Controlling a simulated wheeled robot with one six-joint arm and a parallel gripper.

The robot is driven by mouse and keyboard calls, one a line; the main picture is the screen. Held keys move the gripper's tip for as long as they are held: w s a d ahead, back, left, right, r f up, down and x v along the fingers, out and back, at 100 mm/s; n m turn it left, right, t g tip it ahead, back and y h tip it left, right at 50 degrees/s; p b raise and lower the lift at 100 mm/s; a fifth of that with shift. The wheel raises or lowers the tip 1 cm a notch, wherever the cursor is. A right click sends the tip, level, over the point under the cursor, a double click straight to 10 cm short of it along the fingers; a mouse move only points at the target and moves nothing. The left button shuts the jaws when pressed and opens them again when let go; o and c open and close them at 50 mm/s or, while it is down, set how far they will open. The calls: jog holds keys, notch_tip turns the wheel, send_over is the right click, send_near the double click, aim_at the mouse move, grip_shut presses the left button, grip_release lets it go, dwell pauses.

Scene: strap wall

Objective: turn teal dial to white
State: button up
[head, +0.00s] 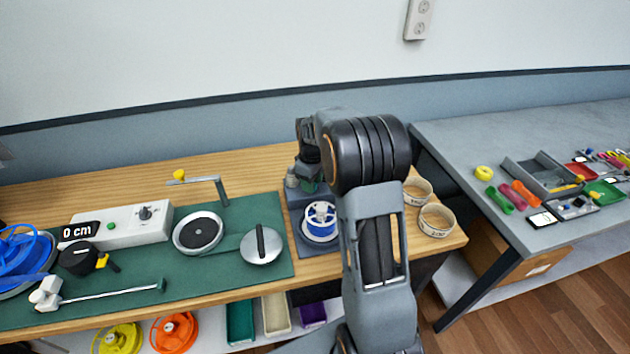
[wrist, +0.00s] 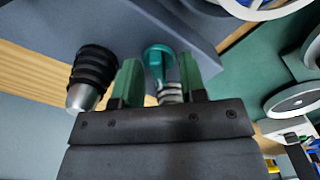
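The teal dial (wrist: 158,54) shows in the wrist view as a round teal knob, with a silvery ridged part (wrist: 171,93) near it. My gripper (wrist: 160,76) has its two green fingers spread, one to each side of the dial in the picture, with gaps visible between. I cannot tell whether the dial lies fully between the fingertips or beyond them. In the head view my gripper (head: 309,184) points down over the blue-grey plate (head: 308,248), and my arm hides the dial. No white mark for the dial shows clearly.
A black ribbed knob with a silver tip (wrist: 91,78) is close beside the left finger. A white-and-blue spool (head: 320,220) stands in front of my gripper. Two tape rolls (head: 436,220) are at right. A green mat (head: 215,275) with fixtures lies at left.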

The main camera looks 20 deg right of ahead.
jog(key=shift+r, duration=0.15)
notch_tip(320, 180, up, 14)
jog(key=shift+f, duration=0.2)
dwell(0.7)
